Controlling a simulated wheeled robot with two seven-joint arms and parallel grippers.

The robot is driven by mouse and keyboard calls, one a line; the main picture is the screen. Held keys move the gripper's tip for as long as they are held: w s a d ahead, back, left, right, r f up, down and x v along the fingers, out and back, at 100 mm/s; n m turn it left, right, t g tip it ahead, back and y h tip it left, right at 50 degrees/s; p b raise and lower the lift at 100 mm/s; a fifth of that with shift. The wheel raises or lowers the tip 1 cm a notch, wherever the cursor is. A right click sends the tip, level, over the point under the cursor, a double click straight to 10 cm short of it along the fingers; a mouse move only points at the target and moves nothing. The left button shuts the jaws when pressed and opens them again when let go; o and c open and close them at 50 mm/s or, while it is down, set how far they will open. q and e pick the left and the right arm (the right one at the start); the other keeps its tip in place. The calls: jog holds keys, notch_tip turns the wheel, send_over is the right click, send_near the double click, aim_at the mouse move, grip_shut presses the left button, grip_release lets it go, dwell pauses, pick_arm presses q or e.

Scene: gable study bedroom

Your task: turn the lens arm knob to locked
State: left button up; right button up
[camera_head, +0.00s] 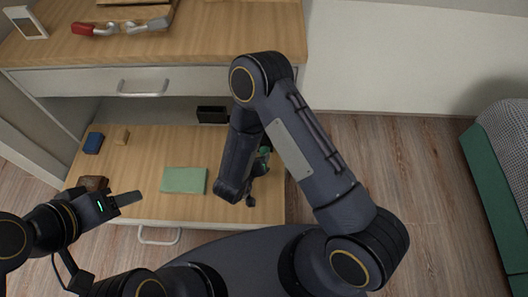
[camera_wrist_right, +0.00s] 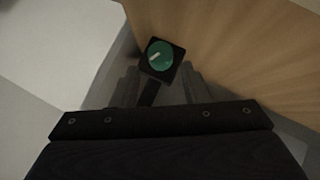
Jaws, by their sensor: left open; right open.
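The lens arm knob (camera_wrist_right: 160,54) shows in the right wrist view as a round green dial with a pale pointer mark on a black square base. The pointer slants toward the lower left. My right gripper (camera_wrist_right: 160,80) is open, its fingers on either side below the knob; I cannot tell whether they touch it. In the head view, a bit of green (camera_head: 265,154) shows beside my right arm, which hides most of that area. My left gripper (camera_head: 128,199) is open and empty over the left front of the pulled-out drawer.
A red-ended grey item (camera_head: 95,29) lies on the desktop (camera_head: 230,35). Floor is clear at right, before a green-sided bed (camera_head: 495,190).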

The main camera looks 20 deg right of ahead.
aim_at(265, 152)
jog(key=b+x, duration=0.1)
jog(key=x, duration=0.4)
jog(key=shift+w+d+f, duration=0.15)
jog(key=c, duration=0.7)
